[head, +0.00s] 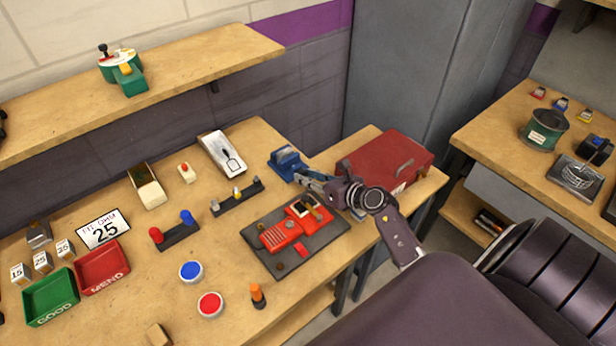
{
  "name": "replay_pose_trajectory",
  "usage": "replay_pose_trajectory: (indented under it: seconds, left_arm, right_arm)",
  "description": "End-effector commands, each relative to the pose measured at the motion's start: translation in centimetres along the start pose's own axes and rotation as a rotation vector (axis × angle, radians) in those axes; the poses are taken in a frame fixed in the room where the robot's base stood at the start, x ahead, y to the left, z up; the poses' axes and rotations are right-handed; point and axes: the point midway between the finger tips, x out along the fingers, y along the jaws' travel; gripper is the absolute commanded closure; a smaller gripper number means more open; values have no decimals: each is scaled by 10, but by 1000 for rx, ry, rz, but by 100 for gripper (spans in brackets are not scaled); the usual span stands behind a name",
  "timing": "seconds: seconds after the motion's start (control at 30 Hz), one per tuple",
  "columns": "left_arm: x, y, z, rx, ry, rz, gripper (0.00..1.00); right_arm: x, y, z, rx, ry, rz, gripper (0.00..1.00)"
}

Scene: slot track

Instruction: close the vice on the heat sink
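The blue vice (286,160) stands on the workbench near its far right end, left of the red toolbox. My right gripper (306,177) reaches in from the right, with its fingers pointing left at the vice's near right side. Whether the fingers touch the vice, and whether they are apart or together, is too small to tell. I cannot make out the heat sink for sure, and the vice's jaw gap is not clear at this size. My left gripper is not in view.
A red toolbox (392,158) stands just behind my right gripper. A dark mat (328,240) with an opened red device (284,235) lies below it. Green (51,297) and red (103,267) trays sit at the left. Front bench space around the blue and red buttons is partly clear.

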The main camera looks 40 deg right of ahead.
Motion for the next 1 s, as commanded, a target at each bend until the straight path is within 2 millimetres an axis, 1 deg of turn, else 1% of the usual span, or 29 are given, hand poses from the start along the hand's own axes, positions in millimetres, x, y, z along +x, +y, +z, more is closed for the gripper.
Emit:
replay_pose_trajectory:
  seconds: [0.03, 0.2, 0.33, 0.63, 0.93, 0.97, 1.0]
  left_arm:
    - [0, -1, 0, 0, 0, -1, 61]
    - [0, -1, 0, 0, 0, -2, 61]
    - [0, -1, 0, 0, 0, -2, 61]
    - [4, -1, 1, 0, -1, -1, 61]
    - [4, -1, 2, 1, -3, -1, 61]
    - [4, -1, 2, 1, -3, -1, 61]
    - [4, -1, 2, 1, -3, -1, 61]
  right_arm:
    - [0, 0, 0, 0, 0, 0, 83]
    - [0, 0, 0, 0, 0, 0, 100]
    - [0, -1, 0, 13, 1, 6, 100]
    - [0, -2, -1, 142, 1, 59, 100]
    - [0, -2, 0, 154, 0, 63, 100]
    - [0, -2, 0, 154, 0, 63, 77]
    - [0, -2, 0, 153, 0, 63, 73]
